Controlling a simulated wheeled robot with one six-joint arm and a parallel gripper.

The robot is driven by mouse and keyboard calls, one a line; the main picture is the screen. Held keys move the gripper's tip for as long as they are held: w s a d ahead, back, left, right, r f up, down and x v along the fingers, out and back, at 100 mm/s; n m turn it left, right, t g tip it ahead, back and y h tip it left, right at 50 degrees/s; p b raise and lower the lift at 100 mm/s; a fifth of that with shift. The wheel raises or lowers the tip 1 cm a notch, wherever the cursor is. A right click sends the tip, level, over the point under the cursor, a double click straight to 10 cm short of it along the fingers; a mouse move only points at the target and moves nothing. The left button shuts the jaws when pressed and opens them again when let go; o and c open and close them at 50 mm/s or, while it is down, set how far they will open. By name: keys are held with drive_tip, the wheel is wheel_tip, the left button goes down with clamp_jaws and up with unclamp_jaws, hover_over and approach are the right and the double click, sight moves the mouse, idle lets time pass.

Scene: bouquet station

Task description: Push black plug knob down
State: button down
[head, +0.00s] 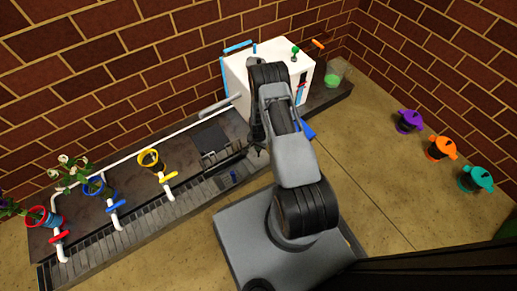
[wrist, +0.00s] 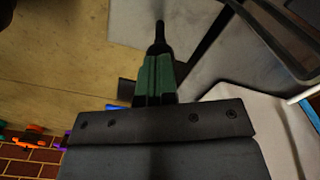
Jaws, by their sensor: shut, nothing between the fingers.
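My gripper (wrist: 156,85) shows its green fingers pressed together in the wrist view, with nothing between them. A black shape with a narrow, rounded top (wrist: 159,38) stands out just beyond the fingers; I cannot tell whether it is the plug knob or the fingers' own tips, nor whether anything touches. Behind it are grey sloping surfaces (wrist: 205,30) and a black bar (wrist: 265,40). In the head view my gripper (head: 257,150) hangs in front of the white box-shaped unit (head: 240,78), near the bench edge. I cannot make out the plug knob there.
A dark bench (head: 190,147) runs along the brick wall with a white pipe and a yellow-rimmed pot (head: 150,159). Purple (head: 408,121), orange (head: 440,148) and teal (head: 476,179) vessels stand at right. Floor between them and my arm is clear.

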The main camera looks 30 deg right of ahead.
drive_tip(key=shift+f+b, duration=0.75)
drive_tip(key=shift+f, duration=0.2)
wheel_tip(320, 180, up, 9)
drive_tip(key=p, duration=0.6)
drive_tip(key=shift+r+p, duration=0.15)
drive_tip(key=shift+p, duration=0.15)
drive_tip(key=s+a+r+n+t+p, duration=0.1)
drive_tip(key=a+r+n+p, duration=0.2)
drive_tip(key=r+p, duration=1.5)
drive_tip(key=a+r+n+t+p, duration=0.1)
drive_tip(key=a+r+n+p, duration=0.15)
drive_tip(key=r, duration=3.05)
drive_tip(key=s+a+r+n+p, duration=0.1)
drive_tip(key=s+r+p, duration=0.3)
drive_tip(key=r, duration=0.4)
drive_tip(key=s+a+r+n+t+p, duration=0.1)
drive_tip(key=s+a+r+n+p, duration=0.1)
drive_tip(key=s+r+p, duration=0.2)
drive_tip(key=s+a+r+n+p, duration=0.1)
drive_tip(key=s+r+n+p, duration=0.1)
drive_tip(key=s+r, duration=0.5)
wheel_tip(320, 180, up, 6)
drive_tip(key=shift+a+r+t+p, duration=0.1)
drive_tip(key=shift+a+t+p, duration=0.15)
drive_tip(key=shift+p, duration=0.65)
